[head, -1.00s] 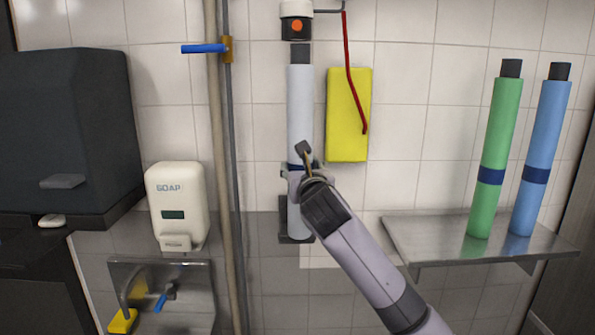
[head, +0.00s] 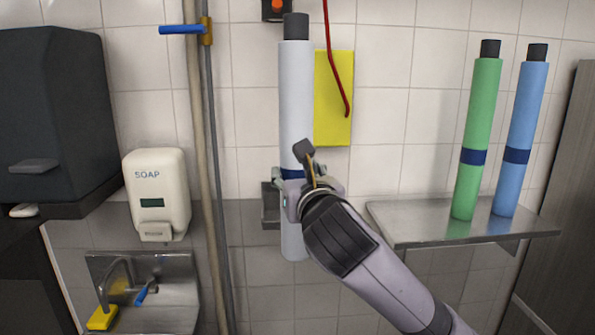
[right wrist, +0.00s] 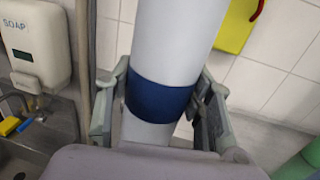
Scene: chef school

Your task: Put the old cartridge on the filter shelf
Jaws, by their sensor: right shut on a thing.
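The old cartridge (head: 296,100) is a tall white-grey tube with a dark cap and a blue band, held upright in front of the tiled wall. My right gripper (head: 306,184) is shut around it at the blue band. In the right wrist view the gripper's fingers (right wrist: 160,105) sit on both sides of the blue band of the cartridge (right wrist: 172,45). The filter shelf (head: 400,225) is a metal wall shelf at the right. A green cartridge (head: 478,130) and a blue cartridge (head: 521,125) stand on its middle and right part. My left gripper is not in view.
A wall bracket (head: 270,205) is behind the held cartridge, with the filter head (head: 276,8) above. Pipes (head: 204,170) and a soap dispenser (head: 158,195) are left. The shelf's left part is bare.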

